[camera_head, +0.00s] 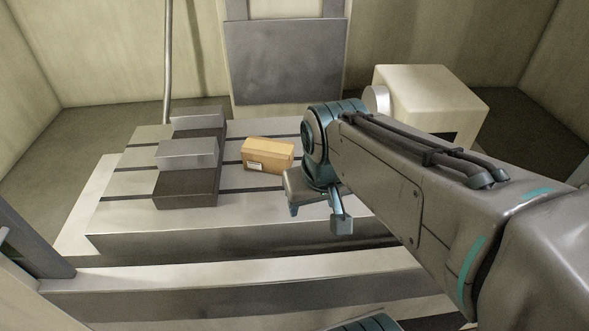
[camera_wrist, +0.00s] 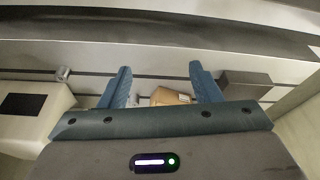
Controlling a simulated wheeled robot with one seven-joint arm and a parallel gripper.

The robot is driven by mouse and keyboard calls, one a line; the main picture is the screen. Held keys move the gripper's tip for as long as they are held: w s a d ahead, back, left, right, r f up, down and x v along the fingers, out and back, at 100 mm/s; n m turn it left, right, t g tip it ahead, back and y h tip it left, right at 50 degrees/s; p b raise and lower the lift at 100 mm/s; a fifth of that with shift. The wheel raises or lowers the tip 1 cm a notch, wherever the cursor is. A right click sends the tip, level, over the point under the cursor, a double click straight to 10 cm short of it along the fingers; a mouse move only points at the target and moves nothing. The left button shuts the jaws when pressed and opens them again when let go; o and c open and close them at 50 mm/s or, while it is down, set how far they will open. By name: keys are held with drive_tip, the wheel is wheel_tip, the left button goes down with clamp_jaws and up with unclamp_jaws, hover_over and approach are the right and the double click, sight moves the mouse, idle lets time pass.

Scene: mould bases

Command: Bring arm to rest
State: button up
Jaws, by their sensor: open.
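My gripper (camera_head: 317,212) hangs at the end of my arm, above the front part of the slotted metal table (camera_head: 250,212) in the head view. In the wrist view my gripper (camera_wrist: 160,82) shows two blue fingers spread apart with nothing held between them. A small orange-brown box (camera_head: 267,154) with a white label sits on the table, just left of my gripper and apart from it. In the wrist view the box (camera_wrist: 170,97) shows beyond the fingers, partly hidden by the gripper body.
A vise-like stack of grey and dark blocks (camera_head: 187,155) stands on the table left of the box. A beige housing with a round metal end (camera_head: 430,100) stands at the back right. A grey upright panel (camera_head: 283,62) is behind. Walls enclose the sides.

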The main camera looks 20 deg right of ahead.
drive_tip(key=shift+s+a+f, duration=0.1)
drive_tip(key=shift+s+f, duration=0.2)
drive_tip(key=shift+s, duration=0.2)
drive_tip(key=shift+s+a+f, duration=0.1)
drive_tip(key=shift+s+f, duration=0.2)
drive_tip(key=shift+s, duration=0.2)
idle(0.6)
